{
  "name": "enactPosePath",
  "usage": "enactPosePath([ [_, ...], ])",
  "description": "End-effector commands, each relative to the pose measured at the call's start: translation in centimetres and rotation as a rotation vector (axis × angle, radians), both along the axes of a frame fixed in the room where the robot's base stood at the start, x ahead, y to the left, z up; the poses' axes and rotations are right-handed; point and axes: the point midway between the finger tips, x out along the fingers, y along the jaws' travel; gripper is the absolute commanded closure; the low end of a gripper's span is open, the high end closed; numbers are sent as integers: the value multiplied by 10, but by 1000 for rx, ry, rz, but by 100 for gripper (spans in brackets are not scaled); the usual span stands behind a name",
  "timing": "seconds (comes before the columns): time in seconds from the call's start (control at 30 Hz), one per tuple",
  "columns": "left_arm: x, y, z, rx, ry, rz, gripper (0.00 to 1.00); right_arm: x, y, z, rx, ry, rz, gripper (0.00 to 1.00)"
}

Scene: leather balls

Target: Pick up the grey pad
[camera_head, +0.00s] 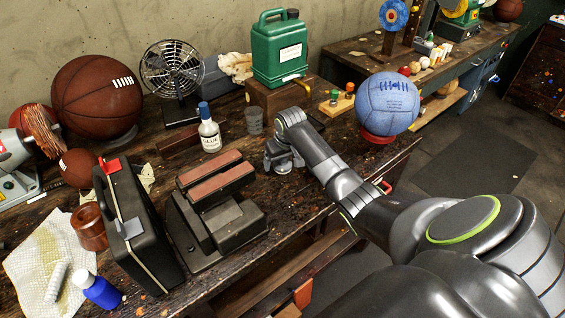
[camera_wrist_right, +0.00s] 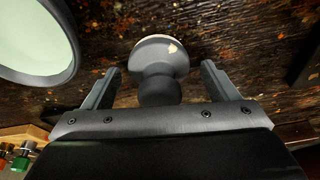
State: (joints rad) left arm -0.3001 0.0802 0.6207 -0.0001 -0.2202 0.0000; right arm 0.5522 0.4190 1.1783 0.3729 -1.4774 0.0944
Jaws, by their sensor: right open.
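The grey pad (camera_wrist_right: 160,55) shows in the right wrist view as a round, pale grey head with a darker rounded knob on the near side. It sits over the dark, stained wooden bench top. My right gripper (camera_wrist_right: 160,88) is open, with one finger on each side of the knob and a visible gap on both sides. In the head view my right gripper (camera_head: 283,160) is low over the bench; I cannot make out the pad apart from the gripper there. My left gripper is not in view.
A green canister (camera_head: 279,50) on a wooden box is behind. A blue ball (camera_head: 388,104) sits to the right. A brown-padded black block (camera_head: 215,185) lies front left.

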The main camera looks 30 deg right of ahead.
Motion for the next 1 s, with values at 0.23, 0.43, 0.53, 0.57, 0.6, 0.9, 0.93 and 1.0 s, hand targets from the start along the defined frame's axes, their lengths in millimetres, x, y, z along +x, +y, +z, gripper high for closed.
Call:
enactPosePath([
  [0.23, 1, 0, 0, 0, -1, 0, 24, 0, 0, 0, 0, -1, 0, 24],
  [0.43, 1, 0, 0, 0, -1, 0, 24, 0, 0, 0, 0, -1, 0, 51],
  [0.53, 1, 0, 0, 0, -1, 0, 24, 0, 0, 0, 0, -1, 0, 64],
  [0.57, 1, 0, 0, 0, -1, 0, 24, 0, 0, 0, 0, -1, 0, 68],
  [0.6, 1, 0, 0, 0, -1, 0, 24, 0, 0, 0, 0, -1, 0, 68],
  [0.9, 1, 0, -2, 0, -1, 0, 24, 1, 0, 10, -1, -5, 0, 68],
  [0.93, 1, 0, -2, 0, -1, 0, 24, 2, -1, 14, -1, -5, 0, 68],
  [1.0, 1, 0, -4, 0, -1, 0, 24, 2, -1, 27, -2, -7, 2, 68],
])
